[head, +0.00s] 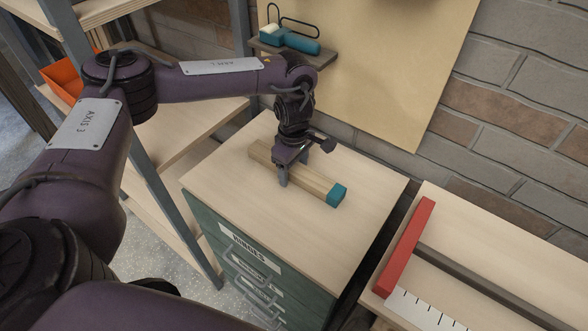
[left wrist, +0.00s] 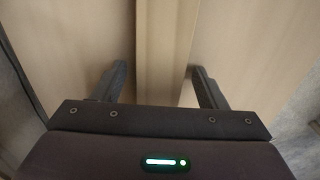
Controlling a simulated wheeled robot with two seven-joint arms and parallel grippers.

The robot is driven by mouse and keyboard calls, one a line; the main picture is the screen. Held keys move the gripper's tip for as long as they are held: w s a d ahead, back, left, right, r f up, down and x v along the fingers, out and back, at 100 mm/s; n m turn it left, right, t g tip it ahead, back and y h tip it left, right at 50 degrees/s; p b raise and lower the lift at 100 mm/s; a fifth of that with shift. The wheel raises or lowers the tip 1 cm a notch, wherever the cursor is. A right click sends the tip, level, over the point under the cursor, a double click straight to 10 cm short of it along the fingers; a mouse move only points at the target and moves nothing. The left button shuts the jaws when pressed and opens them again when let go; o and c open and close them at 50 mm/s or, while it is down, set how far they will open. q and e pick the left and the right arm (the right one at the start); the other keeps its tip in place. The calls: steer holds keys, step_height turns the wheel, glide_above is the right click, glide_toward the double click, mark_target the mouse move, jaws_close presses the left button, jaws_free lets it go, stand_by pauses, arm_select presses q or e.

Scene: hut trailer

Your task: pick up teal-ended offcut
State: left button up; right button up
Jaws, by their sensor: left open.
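The teal-ended offcut (head: 310,182) is a long pale wooden block with a teal right end. It lies flat on top of the green drawer cabinet (head: 218,198). My left gripper (head: 297,178) points down over the middle of the offcut, one finger showing at its near side. In the left wrist view the offcut (left wrist: 166,50) runs between the two open fingers of the left gripper (left wrist: 160,88), with a gap on either side. The teal end is outside the left wrist view. My right gripper is not in view.
A wall shelf (head: 293,53) with a teal-handled tool stands behind on a tan board. To the right is a bench with a red bar (head: 405,250) and a white scale (head: 425,312). Wooden shelving with an orange bin (head: 62,80) is at left. The cabinet top around the offcut is clear.

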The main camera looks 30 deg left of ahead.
arm_select(q)
steer(key=c, duration=1.2)
